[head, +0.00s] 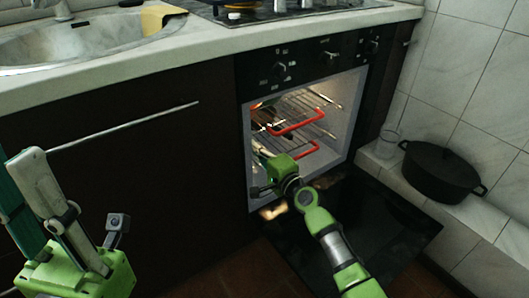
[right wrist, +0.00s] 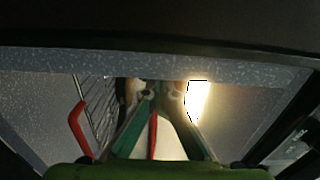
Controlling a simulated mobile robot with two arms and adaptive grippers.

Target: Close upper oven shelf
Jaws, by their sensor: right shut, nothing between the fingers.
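The oven (head: 352,110) stands open with its black door (head: 385,235) folded down. Inside, the upper oven shelf (head: 305,108) is a wire rack with a red front handle (head: 295,125). A lower rack with a red handle (head: 300,152) sits beneath it. How far each rack is pulled out is hard to tell. My right gripper (head: 262,153) is shut and empty at the oven opening, left of and below the upper handle. Its fingers (right wrist: 163,90) point into the lit cavity in the right wrist view.
The counter with a sink (head: 75,40) and hob (head: 290,12) runs above. A dark cabinet (head: 150,165) with a long bar handle (head: 125,127) is left of the oven.

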